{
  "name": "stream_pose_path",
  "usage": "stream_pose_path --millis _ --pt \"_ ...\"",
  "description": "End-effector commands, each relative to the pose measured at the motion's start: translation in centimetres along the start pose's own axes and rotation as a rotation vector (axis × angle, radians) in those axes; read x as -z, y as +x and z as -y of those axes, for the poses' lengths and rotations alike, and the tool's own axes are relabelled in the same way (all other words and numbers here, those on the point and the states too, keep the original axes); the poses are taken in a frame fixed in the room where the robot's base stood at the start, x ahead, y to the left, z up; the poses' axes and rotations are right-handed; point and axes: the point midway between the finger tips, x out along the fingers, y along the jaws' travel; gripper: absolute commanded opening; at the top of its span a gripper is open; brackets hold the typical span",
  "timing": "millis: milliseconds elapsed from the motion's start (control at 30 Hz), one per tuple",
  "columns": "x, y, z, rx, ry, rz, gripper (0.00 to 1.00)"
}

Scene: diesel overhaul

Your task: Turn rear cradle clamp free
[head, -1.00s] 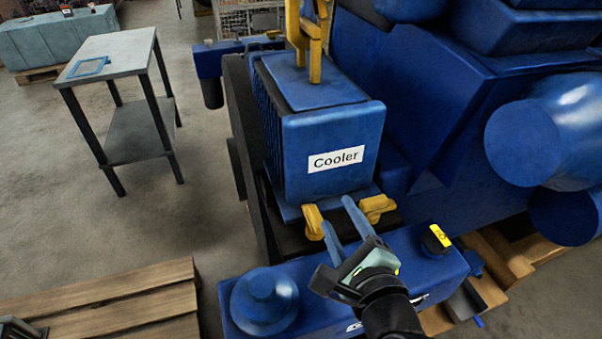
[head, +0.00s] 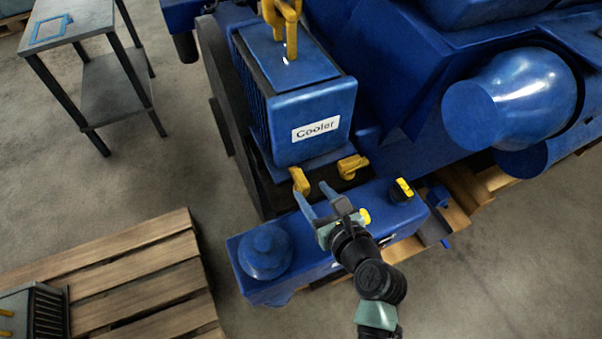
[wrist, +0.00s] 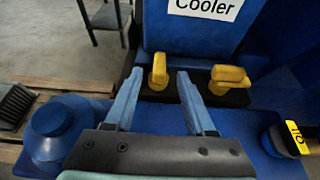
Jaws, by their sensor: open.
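The blue cooler (head: 316,100) sits on a dark mount, with a yellow hook fixture on its top. Two yellow clamps are at its near foot: a left clamp (head: 300,181) and a right clamp (head: 352,166). I cannot tell from labels which is the rear one. My gripper (head: 312,191) is open and empty, fingertips just short of the left clamp. In the wrist view the left clamp (wrist: 159,72) shows between the fingertips, the right clamp (wrist: 229,79) to their right. Contact is not visible.
A blue housing (head: 340,235) with a round cap (head: 265,252) and a black-and-yellow knob (head: 401,190) lies below my gripper. The engine (head: 420,60) blocks the right. A pallet (head: 130,280) with a finned part (head: 38,312) and a table (head: 75,25) stand left.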

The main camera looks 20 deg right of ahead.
Motion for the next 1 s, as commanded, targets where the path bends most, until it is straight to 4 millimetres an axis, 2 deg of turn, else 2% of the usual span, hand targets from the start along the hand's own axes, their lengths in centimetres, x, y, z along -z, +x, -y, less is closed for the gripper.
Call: stream_pose_path --millis 200,400,600,833,867,1000 --pt "-0.1 4.1 0.0 0.000 -0.001 0.001 0.55" --pt "-0.1 6.4 0.0 0.000 -0.002 0.001 0.55" --pt "-0.1 7.2 0.0 0.001 -0.003 0.001 0.55" --pt "-0.1 7.2 0.0 0.001 -0.003 0.001 0.55" --pt "-0.1 7.2 0.0 0.001 -0.002 0.001 0.53" --pt "-0.1 7.2 0.0 0.001 -0.002 0.001 0.28"
